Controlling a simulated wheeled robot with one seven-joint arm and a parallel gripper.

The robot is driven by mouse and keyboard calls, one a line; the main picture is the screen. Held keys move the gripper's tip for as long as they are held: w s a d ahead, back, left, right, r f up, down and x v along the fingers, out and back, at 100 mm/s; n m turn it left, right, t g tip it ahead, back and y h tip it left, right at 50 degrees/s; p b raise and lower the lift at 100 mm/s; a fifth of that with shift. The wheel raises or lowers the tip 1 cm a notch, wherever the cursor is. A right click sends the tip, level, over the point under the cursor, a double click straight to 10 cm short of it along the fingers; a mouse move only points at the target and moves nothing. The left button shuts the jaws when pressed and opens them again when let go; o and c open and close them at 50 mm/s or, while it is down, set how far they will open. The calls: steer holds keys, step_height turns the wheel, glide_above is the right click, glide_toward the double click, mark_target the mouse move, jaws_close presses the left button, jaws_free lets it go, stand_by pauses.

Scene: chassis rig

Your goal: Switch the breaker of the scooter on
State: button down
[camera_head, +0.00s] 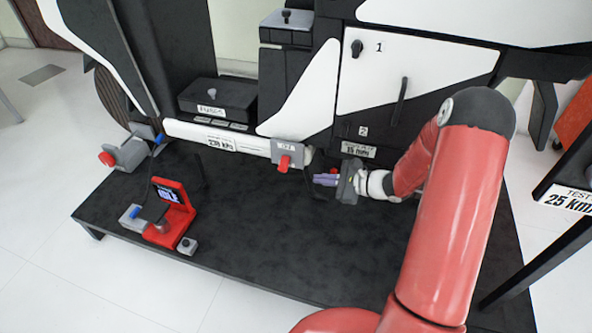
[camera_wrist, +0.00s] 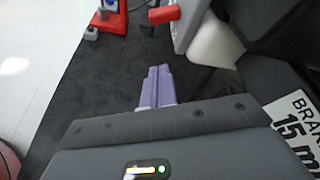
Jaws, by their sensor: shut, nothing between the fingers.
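A grey box (camera_head: 289,150) with a dark label and a red handle (camera_head: 284,164) is on the lower side of the black and white scooter (camera_head: 215,140). The handle hangs low on the box's front; I cannot tell for sure whether this is the breaker. My gripper (camera_head: 315,180) is shut and empty, its purple fingers pointing left, a little right of and below the red handle, apart from it. In the wrist view the shut fingers (camera_wrist: 160,70) point up the picture towards the red handle (camera_wrist: 164,15), with a gap between.
A red stand (camera_head: 175,215) with a small screen and grey parts is at the platform's front left. Another grey box (camera_head: 125,150) with a red knob is at the left. The black platform (camera_head: 270,255) is clear in front. My arm crosses the right side.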

mark_target(284, 164)
steer(key=shift+w+d+f+m+t, duration=0.25)
steer(key=shift+f+m+t, duration=0.05)
steer(key=shift+f, duration=0.05)
steer(key=shift+a, duration=0.15)
steer(key=w+a, duration=0.3)
steer(key=a, duration=0.5)
steer(key=shift+w+a+r, duration=0.15)
steer(key=shift+a+r, duration=0.15)
steer(key=shift+r, duration=0.05)
steer(key=shift+r+p, duration=0.1)
steer(key=shift+p, duration=0.35)
